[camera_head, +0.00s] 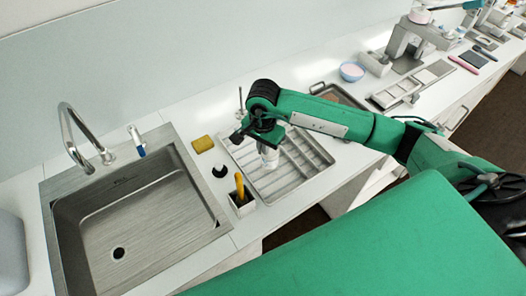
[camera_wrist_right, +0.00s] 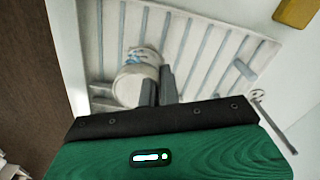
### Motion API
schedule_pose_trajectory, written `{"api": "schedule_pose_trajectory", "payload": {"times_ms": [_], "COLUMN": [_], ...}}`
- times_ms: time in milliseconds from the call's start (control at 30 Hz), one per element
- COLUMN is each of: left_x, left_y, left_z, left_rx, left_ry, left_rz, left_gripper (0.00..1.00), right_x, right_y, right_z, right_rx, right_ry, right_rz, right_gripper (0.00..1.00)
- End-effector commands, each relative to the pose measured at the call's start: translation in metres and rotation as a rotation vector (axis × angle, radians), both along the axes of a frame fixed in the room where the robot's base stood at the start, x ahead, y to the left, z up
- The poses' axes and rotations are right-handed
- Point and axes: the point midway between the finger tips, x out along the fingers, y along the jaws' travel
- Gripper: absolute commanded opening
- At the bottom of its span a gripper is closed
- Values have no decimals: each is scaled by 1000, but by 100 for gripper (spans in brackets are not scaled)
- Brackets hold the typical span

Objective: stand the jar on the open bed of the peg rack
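The white jar (camera_head: 268,156) is at the fingertips of my right gripper (camera_head: 264,143), over the rack in the head view. In the right wrist view the jar (camera_wrist_right: 132,86) shows a pale body and a ring-like end with a bit of blue, against the fingers (camera_wrist_right: 158,88). The fingers are close together and appear shut on it; they hide part of it. The light grey peg rack (camera_head: 300,172) has a slatted bed, also seen in the right wrist view (camera_wrist_right: 209,45). I cannot tell whether the jar touches the bed. My left gripper is not in view.
A steel sink (camera_head: 120,215) with a tap is at the left. A yellow sponge (camera_head: 203,144), a dark round item (camera_head: 220,171) and a white holder with a yellow-handled tool (camera_head: 242,203) stand left of the rack. A blue bowl (camera_head: 352,71) is farther back.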

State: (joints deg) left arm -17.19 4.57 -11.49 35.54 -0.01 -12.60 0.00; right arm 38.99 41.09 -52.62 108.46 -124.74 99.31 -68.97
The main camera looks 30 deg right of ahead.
Motion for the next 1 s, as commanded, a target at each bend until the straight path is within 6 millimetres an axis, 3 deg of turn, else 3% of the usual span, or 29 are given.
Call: {"api": "schedule_pose_trajectory", "payload": {"times_ms": [233, 600, 733, 1000], "left_x": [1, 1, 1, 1], "left_y": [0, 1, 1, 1], "left_z": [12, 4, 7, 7], "left_rx": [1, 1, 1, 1], "left_ry": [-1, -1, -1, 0], "left_rz": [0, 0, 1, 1], "left_gripper": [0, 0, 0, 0], "right_x": [-1, 0, 0, 0], "right_y": [0, 0, 0, 0], "right_z": [-30, -36, -34, -34], "right_rx": [0, 0, 1, 0], "right_ry": [4, 0, 1, 1], "right_rz": [0, 1, 0, 0], "right_gripper": [0, 0, 25, 25]}}
